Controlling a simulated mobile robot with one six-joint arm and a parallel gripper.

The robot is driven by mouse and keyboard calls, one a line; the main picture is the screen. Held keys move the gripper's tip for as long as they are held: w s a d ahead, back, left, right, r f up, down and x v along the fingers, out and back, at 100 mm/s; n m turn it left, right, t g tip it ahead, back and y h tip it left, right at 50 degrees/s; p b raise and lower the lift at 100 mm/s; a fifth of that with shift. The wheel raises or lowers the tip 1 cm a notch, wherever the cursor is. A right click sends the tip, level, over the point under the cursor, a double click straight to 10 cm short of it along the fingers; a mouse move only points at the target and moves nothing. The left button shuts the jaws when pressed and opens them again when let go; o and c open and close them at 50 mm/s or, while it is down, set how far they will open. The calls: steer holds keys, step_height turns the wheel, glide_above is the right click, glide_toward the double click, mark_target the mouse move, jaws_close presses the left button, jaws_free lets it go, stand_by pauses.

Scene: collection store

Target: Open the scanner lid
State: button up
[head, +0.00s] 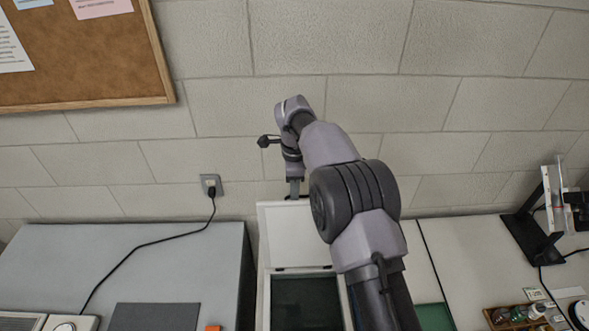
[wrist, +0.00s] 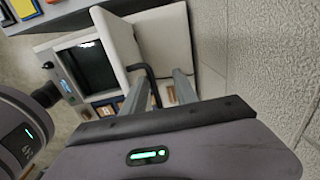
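The scanner (head: 305,300) stands below my arm in the head view, its dark glass uncovered. Its pale lid (head: 292,238) is raised at the back, towards the wall; my arm hides its right part. In the wrist view the scanner's glass (wrist: 86,65) shows at left and the lid (wrist: 163,45) beside it. My gripper (head: 294,188) is at the lid's upper edge. In the wrist view my gripper (wrist: 162,78) has its two fingers apart, with a black bent bar (wrist: 146,75) between them, apparently a handle. I cannot tell whether they touch it.
The block wall (head: 450,110) is close behind the lid. A grey cabinet (head: 150,260) with a black cable stands left of the scanner. At right are a black stand (head: 530,235) and a wooden tray (head: 515,318) of small items.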

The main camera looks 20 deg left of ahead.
step_height(320, 180, up, 15)
steer(key=s+p, duration=0.1)
steer(key=p, duration=0.1)
steer(key=shift+d+p, duration=0.2)
steer(key=shift+p, duration=0.2)
steer(key=shift+f, duration=0.1)
